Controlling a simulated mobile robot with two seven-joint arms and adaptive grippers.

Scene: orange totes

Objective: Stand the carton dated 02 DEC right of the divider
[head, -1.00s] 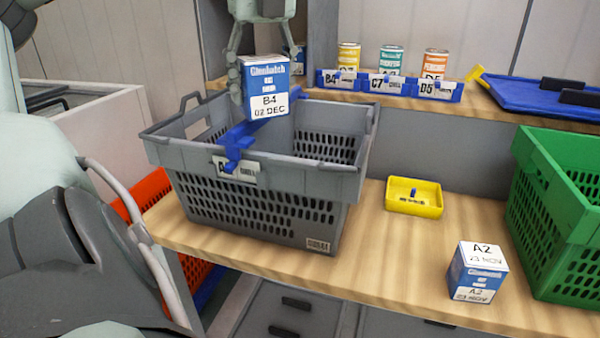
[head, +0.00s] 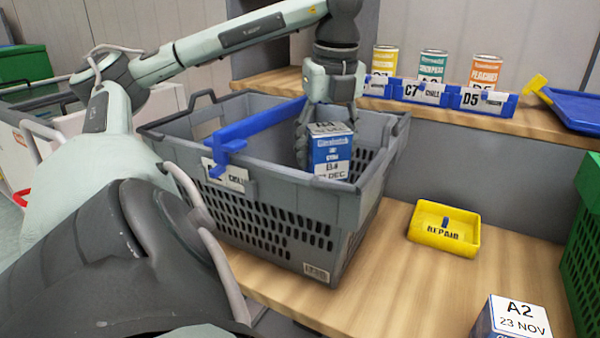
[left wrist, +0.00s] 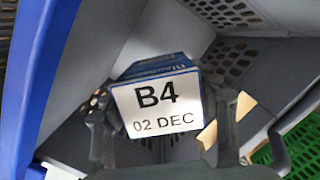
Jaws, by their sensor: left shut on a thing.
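The blue and white carton marked B4, 02 DEC (head: 332,152) is in the grey crate (head: 290,183), upright and right of the blue divider (head: 255,123). Its lower part is hidden by the crate's front wall, so I cannot tell whether it touches the floor. My left gripper (head: 328,130) reaches down from above and is shut on the carton. In the left wrist view the carton's B4 label (left wrist: 166,107) sits between both fingers, with the divider (left wrist: 62,60) at left. My right gripper is not in view.
A yellow REPAIR tray (head: 443,236) and a carton marked A2, 23 NOV (head: 512,318) stand on the bench right of the crate. Cans in blue holders (head: 430,92) line the shelf behind. A green crate (head: 586,235) is at the right edge.

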